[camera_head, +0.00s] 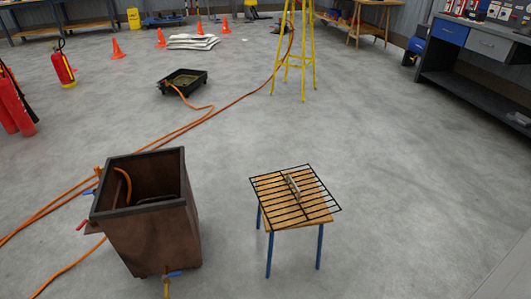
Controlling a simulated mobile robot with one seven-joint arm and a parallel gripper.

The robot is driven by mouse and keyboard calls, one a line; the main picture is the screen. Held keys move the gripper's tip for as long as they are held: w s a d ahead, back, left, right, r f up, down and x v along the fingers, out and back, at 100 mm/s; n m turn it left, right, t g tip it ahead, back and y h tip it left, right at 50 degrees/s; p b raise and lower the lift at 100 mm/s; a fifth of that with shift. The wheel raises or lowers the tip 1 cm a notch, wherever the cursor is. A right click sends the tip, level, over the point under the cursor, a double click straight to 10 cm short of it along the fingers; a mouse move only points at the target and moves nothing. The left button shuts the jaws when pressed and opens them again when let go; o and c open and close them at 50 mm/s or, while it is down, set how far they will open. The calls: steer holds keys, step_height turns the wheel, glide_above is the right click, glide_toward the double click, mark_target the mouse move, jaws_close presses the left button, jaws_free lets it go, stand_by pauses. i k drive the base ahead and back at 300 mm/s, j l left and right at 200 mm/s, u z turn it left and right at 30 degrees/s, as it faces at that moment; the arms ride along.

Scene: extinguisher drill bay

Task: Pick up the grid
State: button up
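The grid (269,188) is a flat rack of thin black bars. It lies on a small stool (293,223) with a wooden top and blue legs, in the lower middle of the head view. The grid sits slightly askew and reaches past the edges of the stool top. A short grey bar, perhaps a handle (293,186), shows near the middle of the grid. My gripper does not show in this view.
A brown open-topped box (150,235) with taps stands left of the stool. Orange hoses (190,125) run across the floor to a black tray (196,79). A yellow ladder-like stand (302,55) and a workbench (470,75) stand behind. The floor right of the stool is clear.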

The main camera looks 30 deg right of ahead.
mark_target(289, 177)
steer(key=l+z, duration=0.15)
steer(key=z, duration=0.35)
steer(key=i+z, duration=0.15)
steer(key=z, duration=0.35)
